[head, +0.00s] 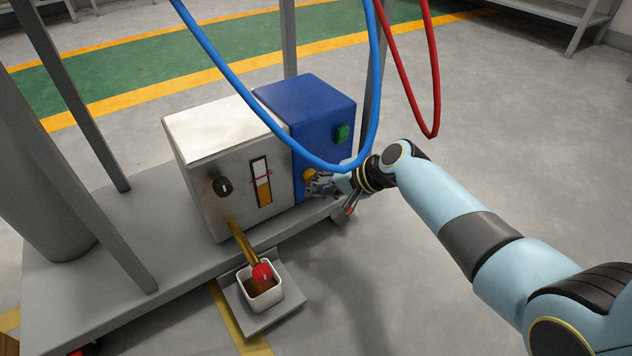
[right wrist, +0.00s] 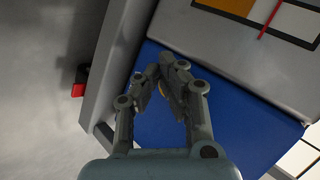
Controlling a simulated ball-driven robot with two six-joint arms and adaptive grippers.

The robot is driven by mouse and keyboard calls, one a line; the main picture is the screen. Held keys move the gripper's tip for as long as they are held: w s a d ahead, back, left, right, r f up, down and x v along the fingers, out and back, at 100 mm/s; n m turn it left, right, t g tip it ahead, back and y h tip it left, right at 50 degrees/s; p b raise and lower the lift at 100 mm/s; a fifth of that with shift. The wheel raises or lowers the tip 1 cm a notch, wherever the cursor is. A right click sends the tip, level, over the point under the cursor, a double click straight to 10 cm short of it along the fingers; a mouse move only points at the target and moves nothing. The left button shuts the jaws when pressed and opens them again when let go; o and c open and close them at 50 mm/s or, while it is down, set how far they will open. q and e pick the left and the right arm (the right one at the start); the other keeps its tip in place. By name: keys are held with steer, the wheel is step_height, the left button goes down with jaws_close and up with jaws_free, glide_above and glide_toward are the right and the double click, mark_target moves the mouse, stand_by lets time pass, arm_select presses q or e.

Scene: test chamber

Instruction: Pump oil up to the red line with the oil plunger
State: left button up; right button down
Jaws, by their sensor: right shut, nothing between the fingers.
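The oil plunger's yellow knob (head: 309,174) is on the front of the blue box (head: 305,105). My right gripper (head: 318,187) is shut and empty at the knob, partly covering it; I cannot tell whether they touch. In the right wrist view the fingers (right wrist: 163,75) are closed together in front of the blue face (right wrist: 240,115). The sight gauge (head: 261,182) on the white box (head: 215,125) shows amber oil in its lower part. The red line (right wrist: 268,21) crosses it, with the oil's top just below. My left gripper is out of view.
A black knob (head: 222,187) is left of the gauge. A brown pipe (head: 240,242) slopes to a white cup (head: 279,293) with a red piece (head: 262,272). A blue hose (head: 240,88) hangs in front of the boxes. A green switch (head: 342,133) is above my gripper.

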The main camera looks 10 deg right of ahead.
steer(key=shift+w+a+r, duration=0.1)
steer(key=shift+w, duration=0.25)
stand_by(0.3)
steer(key=shift+s, duration=0.1)
steer(key=s, duration=0.1)
steer(key=s+d+p, duration=0.1)
steer(key=shift+s, duration=0.4)
stand_by(0.3)
steer(key=s, duration=0.1)
steer(key=s+d+p, duration=0.1)
steer(key=s, duration=0.1)
steer(key=s+p, duration=0.1)
steer(key=shift+s+d, duration=0.35)
steer(key=shift+d, duration=0.05)
